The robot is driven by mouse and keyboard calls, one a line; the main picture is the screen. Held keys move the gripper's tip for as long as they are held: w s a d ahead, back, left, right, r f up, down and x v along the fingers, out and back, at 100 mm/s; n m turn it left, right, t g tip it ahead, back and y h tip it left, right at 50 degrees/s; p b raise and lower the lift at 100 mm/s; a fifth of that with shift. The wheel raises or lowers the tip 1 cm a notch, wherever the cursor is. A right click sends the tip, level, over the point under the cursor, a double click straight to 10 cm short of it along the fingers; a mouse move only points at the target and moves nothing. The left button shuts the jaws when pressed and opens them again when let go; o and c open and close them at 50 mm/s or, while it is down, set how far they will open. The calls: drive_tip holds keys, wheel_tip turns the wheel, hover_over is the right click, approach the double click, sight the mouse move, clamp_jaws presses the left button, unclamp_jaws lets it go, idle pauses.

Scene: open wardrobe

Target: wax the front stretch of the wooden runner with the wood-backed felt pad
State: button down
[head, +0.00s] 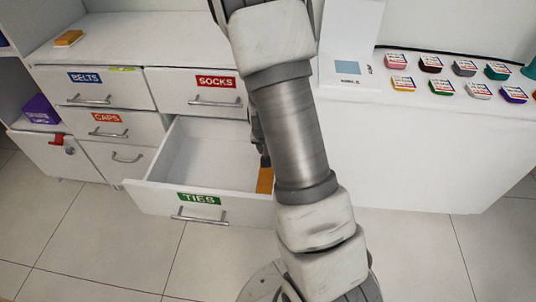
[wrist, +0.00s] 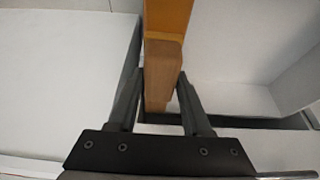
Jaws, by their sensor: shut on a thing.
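In the wrist view my gripper (wrist: 160,80) is shut on a brown wooden block, the back of the pad (wrist: 162,72). Its felt face is hidden from this angle. An orange-brown wooden strip, which looks like the runner (wrist: 167,14), extends from the pad's far end to the top edge of the picture. Whether pad and runner touch is unclear. In the head view a short piece of the orange runner (head: 265,180) shows at the right side of the open TIES drawer (head: 152,192). My arm hides the rest of it, the pad and most of my gripper.
The TIES drawer is pulled out and looks empty where visible. Closed BELTS (head: 88,89), SOCKS (head: 201,92) and CAPS (head: 107,125) drawers surround it. A small orange-and-white block (head: 68,38) lies on the cabinet top. Several colored tins (head: 465,68) stand on the right-hand counter.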

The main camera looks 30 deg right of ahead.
drive_tip(key=shift+w+d, duration=0.6)
drive_tip(key=shift+w, duration=0.3)
drive_tip(key=shift+w+d, duration=0.6)
drive_tip(key=shift+w, duration=0.3)
drive_tip(key=shift+r, duration=0.1)
wheel_tip(320, 180, up, 7)
drive_tip(key=p, duration=0.5)
